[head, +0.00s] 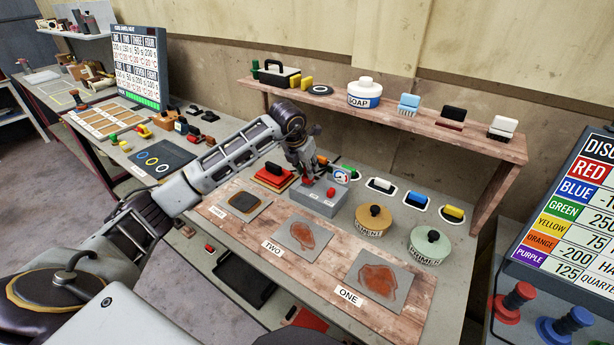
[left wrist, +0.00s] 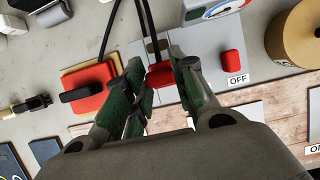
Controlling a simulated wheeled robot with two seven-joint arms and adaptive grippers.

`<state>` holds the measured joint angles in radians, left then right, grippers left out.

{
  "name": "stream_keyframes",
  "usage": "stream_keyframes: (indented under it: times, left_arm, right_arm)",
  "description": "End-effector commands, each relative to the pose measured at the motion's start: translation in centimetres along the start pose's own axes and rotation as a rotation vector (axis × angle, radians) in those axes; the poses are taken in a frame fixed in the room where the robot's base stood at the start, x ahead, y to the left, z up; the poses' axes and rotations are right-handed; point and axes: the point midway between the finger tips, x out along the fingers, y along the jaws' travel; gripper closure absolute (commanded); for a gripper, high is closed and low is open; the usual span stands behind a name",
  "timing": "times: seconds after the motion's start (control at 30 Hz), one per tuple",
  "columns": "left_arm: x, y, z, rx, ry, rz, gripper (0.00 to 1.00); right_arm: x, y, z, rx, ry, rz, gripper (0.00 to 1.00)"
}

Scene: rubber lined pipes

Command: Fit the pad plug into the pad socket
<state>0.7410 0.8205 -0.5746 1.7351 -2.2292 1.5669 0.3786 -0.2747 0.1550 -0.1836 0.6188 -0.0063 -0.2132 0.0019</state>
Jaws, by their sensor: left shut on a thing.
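My left gripper (head: 308,176) is over the grey box (head: 325,204) in the middle of the bench. In the left wrist view its green-lined fingers (left wrist: 157,78) are closed around a small red piece (left wrist: 160,75), which looks like the pad plug. The red piece (head: 308,182) also shows in the head view, at the left part of the box. A red button (left wrist: 231,64) with an OFF label is on the box's right part. Fingers hide the piece's lower end, so I cannot tell whether it is seated. The pad socket cannot be made out clearly.
A red-topped block on a tan pad (head: 273,177) lies left of the box. Two round pots (head: 373,219) stand to the right, with a dial gauge (head: 342,175) behind. A wooden shelf (head: 440,133) overhangs the back. Grey sample plates (head: 304,236) lie in front.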

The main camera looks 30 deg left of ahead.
Motion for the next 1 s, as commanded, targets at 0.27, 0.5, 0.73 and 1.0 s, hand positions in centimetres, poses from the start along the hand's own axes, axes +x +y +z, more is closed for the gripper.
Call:
stream_keyframes:
  times: [0.27, 0.5, 0.73, 1.0]
  left_arm:
    - [2.5, -0.1, -1.1, 0.0, 0.002, -0.001, 0.98]
    - [3.1, -0.1, -1.3, 0.0, 0.0, -0.001, 0.98]
    - [3.3, 0.0, -1.4, 0.0, 0.0, 0.0, 0.98]
    - [3.4, 0.0, -1.4, 0.0, 0.001, 0.0, 0.53]
  right_arm:
    - [-0.2, 0.0, 0.0, 0.0, 0.0, 0.0, 0.6]
    - [-0.2, -1.4, -0.3, 0.006, 0.003, -0.015, 0.6]
    - [-0.1, -1.8, -0.3, 0.007, 0.003, -0.019, 0.6]
    - [0.0, -0.8, -0.2, 0.003, 0.001, -0.008, 0.6]
